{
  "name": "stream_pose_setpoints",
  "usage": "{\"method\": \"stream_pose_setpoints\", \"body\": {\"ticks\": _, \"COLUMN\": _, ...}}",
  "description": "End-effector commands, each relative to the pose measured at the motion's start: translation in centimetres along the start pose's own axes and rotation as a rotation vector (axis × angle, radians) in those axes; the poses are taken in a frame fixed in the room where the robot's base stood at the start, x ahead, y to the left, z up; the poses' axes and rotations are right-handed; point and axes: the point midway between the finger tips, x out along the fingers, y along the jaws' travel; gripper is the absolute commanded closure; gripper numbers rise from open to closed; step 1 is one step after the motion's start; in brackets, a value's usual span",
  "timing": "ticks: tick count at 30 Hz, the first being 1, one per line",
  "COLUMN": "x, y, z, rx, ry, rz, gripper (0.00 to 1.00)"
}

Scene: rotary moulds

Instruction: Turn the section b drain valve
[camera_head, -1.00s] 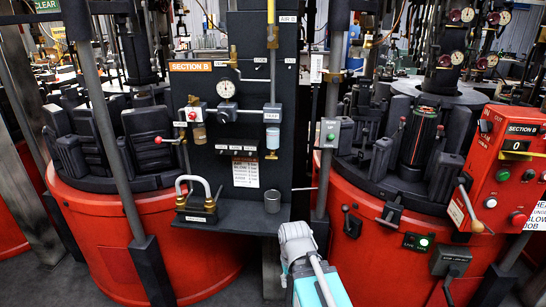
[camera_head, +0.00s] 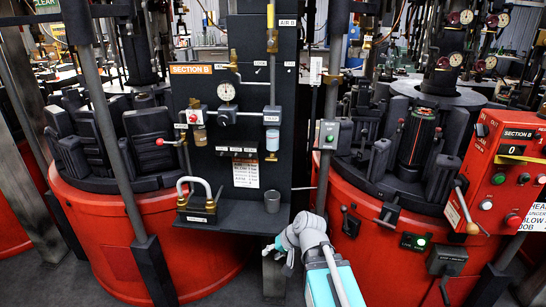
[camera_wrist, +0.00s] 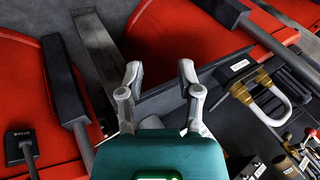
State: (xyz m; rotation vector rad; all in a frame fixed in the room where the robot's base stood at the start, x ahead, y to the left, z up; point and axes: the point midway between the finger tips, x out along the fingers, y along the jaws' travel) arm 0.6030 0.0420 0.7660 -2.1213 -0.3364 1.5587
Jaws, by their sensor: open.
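The black Section B panel (camera_head: 248,100) stands between two red machines in the head view. A clear bowl (camera_head: 271,138) hangs at its right side with a small brass fitting (camera_head: 271,156) below, which looks like the drain valve; its label is too small to read. My gripper (camera_head: 268,247) is below the panel's shelf, apart from that fitting and lower. In the wrist view my gripper (camera_wrist: 159,73) is open, its two grey fingers spread with nothing between them. The panel's lower part lies at the right there, and I cannot pick out the valve.
The shelf (camera_head: 240,218) carries a grey cup (camera_head: 272,202) and a white looped hose (camera_head: 195,182) on brass couplings, also visible in the wrist view (camera_wrist: 284,108). Red mould bases (camera_head: 150,235) stand left and right (camera_head: 385,250). A dark post crosses at left (camera_head: 110,150).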

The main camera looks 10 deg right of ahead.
Motion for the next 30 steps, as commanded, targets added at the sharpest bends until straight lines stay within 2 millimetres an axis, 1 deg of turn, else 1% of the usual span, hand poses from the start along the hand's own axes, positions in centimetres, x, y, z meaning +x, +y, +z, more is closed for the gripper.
{"method": "stream_pose_setpoints", "body": {"ticks": 1, "x": -1.0, "y": -0.7, "z": -1.2, "rx": 0.031, "ry": 0.042, "rz": -0.058, "gripper": 0.54}}
{"method": "stream_pose_setpoints", "body": {"ticks": 3, "x": -2.0, "y": -1.7, "z": -2.8, "rx": 0.076, "ry": 0.102, "rz": -0.144, "gripper": 0.54}}
{"method": "stream_pose_setpoints", "body": {"ticks": 5, "x": -3.0, "y": -2.4, "z": -4.1, "rx": 0.117, "ry": 0.155, "rz": -0.215, "gripper": 0.54}}
{"method": "stream_pose_setpoints", "body": {"ticks": 9, "x": -6.0, "y": -3.7, "z": -7.4, "rx": 0.223, "ry": 0.279, "rz": -0.378, "gripper": 0.54}}
{"method": "stream_pose_setpoints", "body": {"ticks": 13, "x": -9.3, "y": -4.2, "z": -10.5, "rx": 0.332, "ry": 0.395, "rz": -0.524, "gripper": 0.54}}
{"method": "stream_pose_setpoints", "body": {"ticks": 18, "x": -13.7, "y": -3.8, "z": -13.8, "rx": 0.473, "ry": 0.53, "rz": -0.688, "gripper": 0.54}}
{"method": "stream_pose_setpoints", "body": {"ticks": 21, "x": -15.7, "y": -3.4, "z": -15.2, "rx": 0.539, "ry": 0.588, "rz": -0.758, "gripper": 0.54}}
{"method": "stream_pose_setpoints", "body": {"ticks": 24, "x": -17.1, "y": -2.9, "z": -16.1, "rx": 0.587, "ry": 0.628, "rz": -0.807, "gripper": 0.54}}
{"method": "stream_pose_setpoints", "body": {"ticks": 27, "x": -17.9, "y": -2.6, "z": -16.6, "rx": 0.616, "ry": 0.651, "rz": -0.834, "gripper": 0.54}}
{"method": "stream_pose_setpoints", "body": {"ticks": 30, "x": -18.2, "y": -2.4, "z": -16.7, "rx": 0.626, "ry": 0.658, "rz": -0.845, "gripper": 0.54}}
